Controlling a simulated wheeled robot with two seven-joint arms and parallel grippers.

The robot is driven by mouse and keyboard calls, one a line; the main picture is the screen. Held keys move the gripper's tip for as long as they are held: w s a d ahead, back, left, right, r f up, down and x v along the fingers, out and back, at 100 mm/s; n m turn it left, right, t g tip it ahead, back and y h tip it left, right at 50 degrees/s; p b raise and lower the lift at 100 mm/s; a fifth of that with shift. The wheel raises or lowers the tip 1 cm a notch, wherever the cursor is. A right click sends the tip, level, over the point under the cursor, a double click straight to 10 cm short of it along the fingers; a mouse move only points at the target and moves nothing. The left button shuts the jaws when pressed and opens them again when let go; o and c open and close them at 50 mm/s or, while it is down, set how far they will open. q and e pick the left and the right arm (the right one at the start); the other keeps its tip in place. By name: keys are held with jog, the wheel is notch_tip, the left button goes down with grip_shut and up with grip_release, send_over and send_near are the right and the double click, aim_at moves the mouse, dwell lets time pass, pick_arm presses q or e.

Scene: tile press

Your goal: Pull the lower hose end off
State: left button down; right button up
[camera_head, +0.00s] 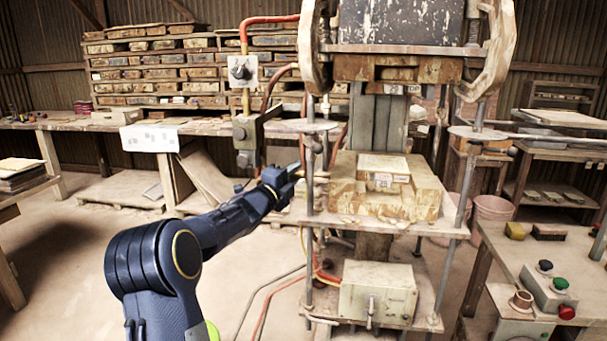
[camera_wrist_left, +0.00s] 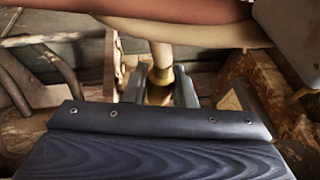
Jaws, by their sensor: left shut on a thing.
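My left gripper (camera_head: 290,174) is at the left side of the press (camera_head: 372,205), just left of its front left post. In the left wrist view my left gripper (camera_wrist_left: 160,92) is shut on the lower hose end (camera_wrist_left: 161,76), a brass-coloured fitting with a pale, upright stem above it. The fitting sits between the two dark fingers. Its bottom is hidden by the gripper, so I cannot tell whether it is still seated. In the head view the gripper hides the held end. My right gripper is out of view.
A reddish-brown hose (camera_wrist_left: 170,10) crosses close above the fingers in the wrist view. A valve block (camera_head: 247,134) hangs above left of the gripper. A grey box (camera_head: 378,292) sits on the press's lower shelf. Open floor lies to the left.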

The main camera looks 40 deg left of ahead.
pick_arm(q)
jog(key=shift+a, duration=0.15)
jog(key=shift+s, duration=0.1)
jog(key=c, duration=1.3)
grip_release()
jog(key=shift+a, duration=0.15)
jog(key=shift+o, duration=0.5)
jog(key=shift+s, duration=0.1)
jog(key=s+d+f+b, duration=0.1)
jog(key=s+b, duration=0.1)
jog(key=s, duration=0.5)
jog(key=shift+s+f, duration=0.2)
jog(key=shift+s, duration=0.05)
